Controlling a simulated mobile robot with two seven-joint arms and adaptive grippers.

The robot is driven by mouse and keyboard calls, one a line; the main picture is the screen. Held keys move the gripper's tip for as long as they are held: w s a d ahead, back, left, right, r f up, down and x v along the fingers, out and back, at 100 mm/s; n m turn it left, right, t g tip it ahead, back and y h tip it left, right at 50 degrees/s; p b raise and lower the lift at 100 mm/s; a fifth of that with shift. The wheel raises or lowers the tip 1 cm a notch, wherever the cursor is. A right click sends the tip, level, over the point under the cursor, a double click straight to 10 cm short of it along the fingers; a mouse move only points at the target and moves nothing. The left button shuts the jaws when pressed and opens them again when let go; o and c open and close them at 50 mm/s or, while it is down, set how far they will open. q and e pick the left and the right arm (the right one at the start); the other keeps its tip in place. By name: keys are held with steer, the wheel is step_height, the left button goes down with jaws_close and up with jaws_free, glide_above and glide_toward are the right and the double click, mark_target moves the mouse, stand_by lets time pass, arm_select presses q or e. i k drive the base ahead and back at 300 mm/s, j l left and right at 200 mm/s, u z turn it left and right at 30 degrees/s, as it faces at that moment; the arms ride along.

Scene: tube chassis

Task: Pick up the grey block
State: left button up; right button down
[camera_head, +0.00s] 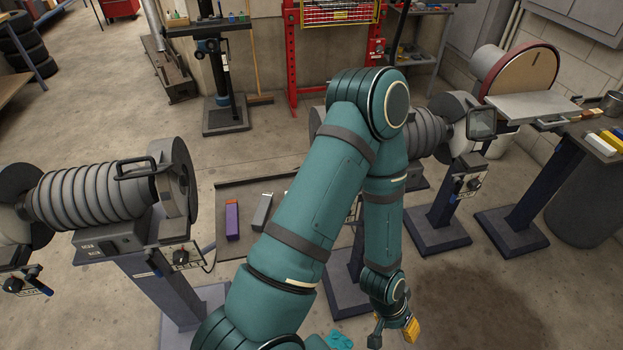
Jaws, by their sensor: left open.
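A grey block (262,212) lies lengthwise on a dark grey flat surface (235,192) left of my left arm. A purple block (232,221) lies beside it on the left, with a small gap. My left arm rises from the bottom, bends at the top centre and comes down, covering the right part of that surface. My left gripper (391,333) hangs at the bottom edge, right of and well away from the grey block. It is open, but its fingers are small and partly cut off. A yellow piece shows at it; I cannot tell what it is. My right gripper is not in view.
Grinding machines stand at the left (95,198) and behind my arm (428,130). A disc sander (515,72) stands at the right, near a bench with several coloured blocks (600,144). A red press frame (291,55) stands behind. Floor at the lower right is clear.

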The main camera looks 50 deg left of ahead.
mark_target(258, 223)
steer(key=u, duration=1.6)
